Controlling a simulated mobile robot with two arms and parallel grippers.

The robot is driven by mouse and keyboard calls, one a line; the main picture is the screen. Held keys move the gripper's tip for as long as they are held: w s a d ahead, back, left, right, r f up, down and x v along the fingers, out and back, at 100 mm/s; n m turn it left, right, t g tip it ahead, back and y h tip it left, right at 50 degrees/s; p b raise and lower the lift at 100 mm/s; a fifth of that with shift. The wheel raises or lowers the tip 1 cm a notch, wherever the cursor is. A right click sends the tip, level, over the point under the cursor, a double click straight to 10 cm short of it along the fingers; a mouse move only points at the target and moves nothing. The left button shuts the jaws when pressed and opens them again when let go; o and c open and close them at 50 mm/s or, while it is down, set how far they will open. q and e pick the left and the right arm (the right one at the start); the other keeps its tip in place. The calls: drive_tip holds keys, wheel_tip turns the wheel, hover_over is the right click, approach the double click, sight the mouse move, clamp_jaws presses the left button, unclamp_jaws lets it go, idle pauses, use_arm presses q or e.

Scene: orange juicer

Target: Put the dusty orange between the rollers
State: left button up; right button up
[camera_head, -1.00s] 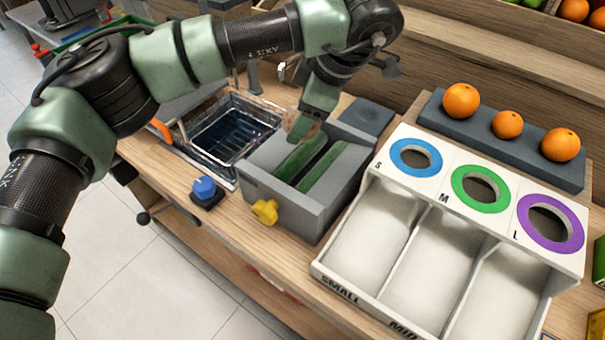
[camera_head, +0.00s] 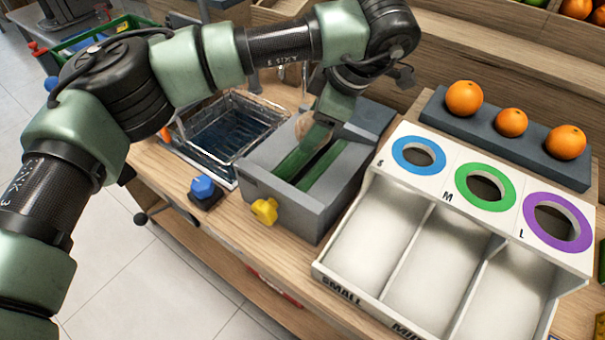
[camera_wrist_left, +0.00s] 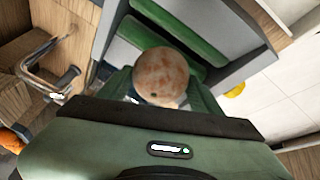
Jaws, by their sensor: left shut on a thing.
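The dusty orange (camera_wrist_left: 160,77) is pale and blotched with brownish dust. My left gripper (camera_wrist_left: 163,92) is shut on it. In the head view the gripper (camera_head: 314,125) is over the far part of the grey roller box, and the orange (camera_head: 304,124) shows only partly beside the finger. The green rollers (camera_head: 300,158) lie side by side in the box (camera_head: 285,205), with a dark gap between them. In the wrist view the orange is above the green rollers (camera_wrist_left: 180,33); whether it touches them I cannot tell. My right gripper is not in view.
A sink basin (camera_head: 228,125) is left of the box. A yellow knob (camera_head: 264,211) is on the box front and a blue button (camera_head: 203,188) is beside it. A white sorter (camera_head: 395,245) stands right, with three oranges on a grey rack (camera_head: 440,118) behind.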

use_arm(q)
drive_tip(key=shift+w+a+f+b, duration=0.1)
drive_tip(key=shift+a+f+b, duration=0.05)
drive_tip(key=shift+f+b, duration=0.9)
drive_tip(key=shift+w+a+f+b, duration=0.1)
drive_tip(key=shift+f+b, duration=0.5)
drive_tip(key=shift+f, duration=0.7)
drive_tip(key=o, duration=1.6)
drive_tip(key=v, duration=0.8)
drive_tip(key=shift+b, duration=0.4)
drive_tip(key=shift+f, duration=0.1)
